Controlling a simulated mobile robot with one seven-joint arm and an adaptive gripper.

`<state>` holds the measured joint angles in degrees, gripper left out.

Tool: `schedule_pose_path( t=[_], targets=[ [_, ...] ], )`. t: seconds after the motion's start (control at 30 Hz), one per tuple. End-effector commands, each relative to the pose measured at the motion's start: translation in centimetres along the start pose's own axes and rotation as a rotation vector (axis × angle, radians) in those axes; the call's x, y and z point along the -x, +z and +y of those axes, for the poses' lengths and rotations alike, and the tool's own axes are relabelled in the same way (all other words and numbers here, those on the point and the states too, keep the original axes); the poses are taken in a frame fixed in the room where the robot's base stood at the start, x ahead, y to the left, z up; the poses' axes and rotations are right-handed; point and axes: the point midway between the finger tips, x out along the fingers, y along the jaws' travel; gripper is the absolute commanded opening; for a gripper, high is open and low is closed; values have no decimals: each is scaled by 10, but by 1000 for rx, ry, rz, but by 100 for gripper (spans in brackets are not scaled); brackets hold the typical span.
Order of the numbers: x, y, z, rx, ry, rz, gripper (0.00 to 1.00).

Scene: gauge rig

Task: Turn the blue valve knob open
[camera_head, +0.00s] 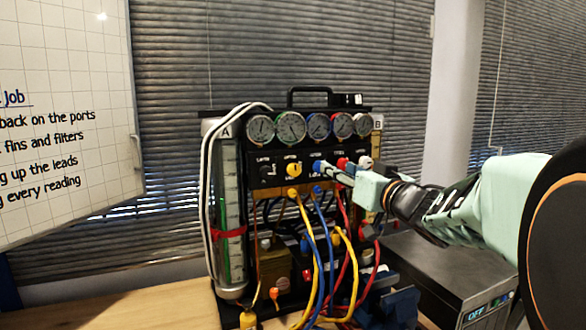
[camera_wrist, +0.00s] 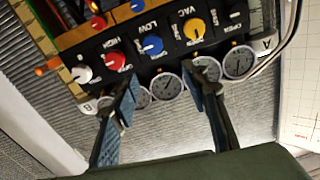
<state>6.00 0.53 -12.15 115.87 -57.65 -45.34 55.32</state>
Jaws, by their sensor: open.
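The blue valve knob (camera_head: 318,166) sits in the row of knobs on the black panel of the gauge rig, between a yellow and a red knob. In the wrist view the blue knob (camera_wrist: 152,45), with a pale pointer mark, shows upside down just beyond the fingertips and roughly between them. My gripper (camera_head: 338,174) is in front of the panel, just right of the blue knob, and partly covers the panel there. In the wrist view my gripper (camera_wrist: 160,80) has its two fingers spread apart with nothing between them. I cannot tell whether a finger touches the knob.
Neighbouring knobs are yellow (camera_wrist: 194,29), red (camera_wrist: 115,61) and white (camera_wrist: 82,74). Several round gauges (camera_head: 291,127) line the top of the rig. Blue, yellow and red hoses (camera_head: 318,240) hang below. A dark box (camera_head: 440,275) stands at right, and a whiteboard (camera_head: 65,110) at left.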

Motion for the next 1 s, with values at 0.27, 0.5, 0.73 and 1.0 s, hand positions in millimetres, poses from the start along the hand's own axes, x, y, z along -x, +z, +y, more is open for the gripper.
schedule_pose_path(
  t=[0.27, 0.5, 0.73, 1.0],
  targets=[
    [-8, 21, 8, -55, 18, -28, 42],
    [-52, 22, 8, -53, 15, -28, 42],
    [-88, 22, 9, -52, 17, -26, 42],
    [-103, 22, 9, -52, 18, -26, 42]
  ],
)
